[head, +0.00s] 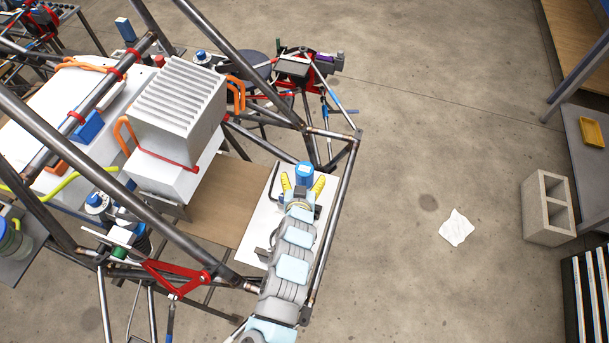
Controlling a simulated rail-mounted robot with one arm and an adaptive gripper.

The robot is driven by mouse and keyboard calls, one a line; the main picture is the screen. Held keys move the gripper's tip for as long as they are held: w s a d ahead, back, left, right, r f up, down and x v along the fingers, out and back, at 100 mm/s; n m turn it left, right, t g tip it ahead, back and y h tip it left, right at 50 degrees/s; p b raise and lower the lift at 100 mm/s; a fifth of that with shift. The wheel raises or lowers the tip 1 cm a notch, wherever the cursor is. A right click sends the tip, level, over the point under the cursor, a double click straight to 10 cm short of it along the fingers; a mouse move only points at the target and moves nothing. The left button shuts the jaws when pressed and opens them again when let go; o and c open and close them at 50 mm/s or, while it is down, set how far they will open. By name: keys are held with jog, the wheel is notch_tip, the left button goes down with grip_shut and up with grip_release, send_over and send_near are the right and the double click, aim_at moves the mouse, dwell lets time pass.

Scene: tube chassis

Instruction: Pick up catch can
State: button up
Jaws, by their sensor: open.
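A blue can (304,172), which I take to be the catch can, stands on a white panel (252,246) inside the front of the tube chassis (340,190). My gripper (302,184) is over the panel with its yellow fingers open, one on each side of the can. The fingertips are beside the can. I cannot tell whether they touch it. My arm reaches in from the bottom and hides the can's near lower part.
Dark chassis tubes run on both sides of my arm. A large white finned box (180,105) sits to the left. A black bent rod (272,182) is close to the can's left. Open concrete floor with a crumpled white cloth (456,228) and a cinder block (548,208) lies right.

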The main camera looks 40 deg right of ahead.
aim_at(304, 169)
jog(key=shift+b+x, duration=0.35)
jog(key=shift+x, duration=2.25)
jog(key=c, duration=1.4)
jog(key=shift+o, duration=0.2)
jog(key=shift+r, duration=0.1)
